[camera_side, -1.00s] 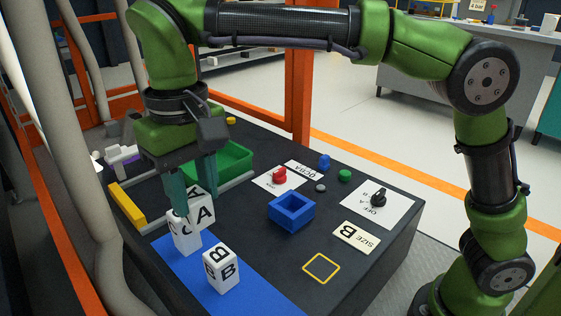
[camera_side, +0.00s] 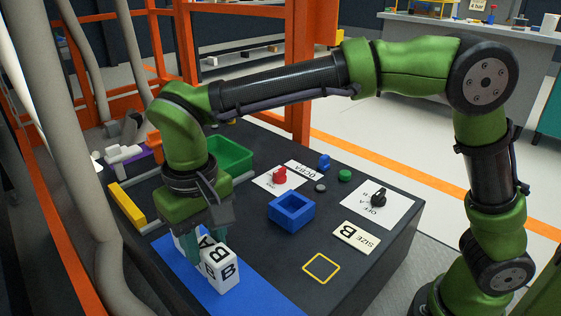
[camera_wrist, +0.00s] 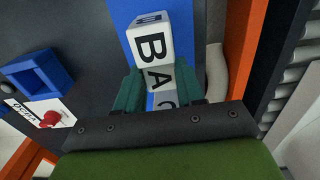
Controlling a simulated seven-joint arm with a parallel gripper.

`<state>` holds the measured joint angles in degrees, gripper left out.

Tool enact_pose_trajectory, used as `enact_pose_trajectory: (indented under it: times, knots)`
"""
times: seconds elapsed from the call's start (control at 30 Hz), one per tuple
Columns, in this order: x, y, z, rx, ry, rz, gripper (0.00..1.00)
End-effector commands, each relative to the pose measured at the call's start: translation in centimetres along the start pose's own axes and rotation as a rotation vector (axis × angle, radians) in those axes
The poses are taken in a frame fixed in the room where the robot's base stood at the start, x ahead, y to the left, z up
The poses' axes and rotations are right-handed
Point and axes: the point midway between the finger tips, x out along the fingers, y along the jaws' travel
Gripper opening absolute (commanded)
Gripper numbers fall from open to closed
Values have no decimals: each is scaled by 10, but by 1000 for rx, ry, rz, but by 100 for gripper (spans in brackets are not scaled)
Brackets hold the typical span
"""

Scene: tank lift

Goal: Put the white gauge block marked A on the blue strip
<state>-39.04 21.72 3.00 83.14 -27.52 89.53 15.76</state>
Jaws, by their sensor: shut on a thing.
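My gripper (camera_side: 206,246) points down over the blue strip (camera_side: 200,293) and is shut on the white block marked A (camera_side: 207,243). In the wrist view, block A (camera_wrist: 160,78) sits between the two green fingers (camera_wrist: 160,92). The white block marked B (camera_side: 221,270) stands on the strip, just in front of A. The white block marked C (camera_side: 179,243) is on A's other side, mostly hidden by my gripper; its letter shows in the wrist view (camera_wrist: 165,98). A is low between B and C. I cannot tell whether its bottom touches the strip.
A blue open box (camera_side: 291,211) and a yellow square outline (camera_side: 321,268) lie to the right. A green bin (camera_side: 232,153), a red knob (camera_side: 280,175), a black knob (camera_side: 379,197) and a yellow bar (camera_side: 126,203) are around. The dark table between box and outline is clear.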

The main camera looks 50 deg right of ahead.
Motion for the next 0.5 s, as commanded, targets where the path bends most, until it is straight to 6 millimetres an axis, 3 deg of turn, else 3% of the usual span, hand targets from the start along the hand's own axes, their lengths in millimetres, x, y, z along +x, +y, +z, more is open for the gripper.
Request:
enact_pose_trajectory:
  times: [0.17,0.2,0.37,0.5]
  knots:
    - [3,0,0,0,0,0,3]
    - [3,0,0,0,-1,1,41]
    - [3,0,0,0,-1,1,63]
    - [3,0,0,0,0,0,63]
